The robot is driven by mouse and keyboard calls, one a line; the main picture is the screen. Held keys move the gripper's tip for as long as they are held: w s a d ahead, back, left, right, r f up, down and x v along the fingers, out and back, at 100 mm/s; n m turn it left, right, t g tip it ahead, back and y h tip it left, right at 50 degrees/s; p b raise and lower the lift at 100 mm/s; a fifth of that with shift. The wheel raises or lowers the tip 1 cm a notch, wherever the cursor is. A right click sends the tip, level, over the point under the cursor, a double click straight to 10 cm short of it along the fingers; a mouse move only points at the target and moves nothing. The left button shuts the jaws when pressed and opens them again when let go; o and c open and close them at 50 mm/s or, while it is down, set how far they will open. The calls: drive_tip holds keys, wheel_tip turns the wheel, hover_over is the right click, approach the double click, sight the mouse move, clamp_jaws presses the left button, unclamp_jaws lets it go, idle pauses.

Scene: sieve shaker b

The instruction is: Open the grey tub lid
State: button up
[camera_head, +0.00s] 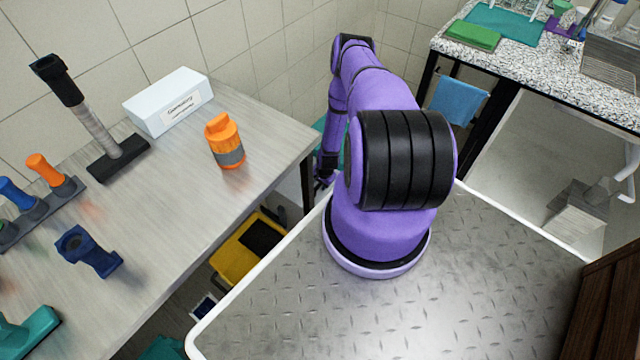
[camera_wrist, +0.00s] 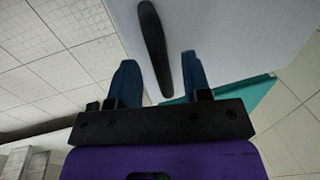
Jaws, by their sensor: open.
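In the wrist view, my gripper (camera_wrist: 157,62) is open, with its two blue fingers apart. A dark, elongated handle (camera_wrist: 152,35) shows between the fingers; I cannot tell whether either finger touches it. Behind it is a flat pale grey surface (camera_wrist: 235,35), which looks like the grey tub lid; its full outline is cut off. In the head view, my gripper (camera_head: 323,182) is small and dark, low beyond the table's right end. The grey tub is not clearly visible there, being hidden by my arm and the table.
A teal object (camera_wrist: 235,98) borders the pale surface. The metal table (camera_head: 265,130) on the left carries an orange bottle (camera_head: 225,142) and a white box (camera_head: 167,101). A yellow container (camera_head: 240,250) stands below it. A speckled counter (camera_head: 540,60) is at right.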

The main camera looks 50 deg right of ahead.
drive_tip(key=shift+w+f, duration=0.1)
drive_tip(key=shift+f, duration=0.35)
clamp_jaws()
drive_tip(key=shift+r, duration=0.15)
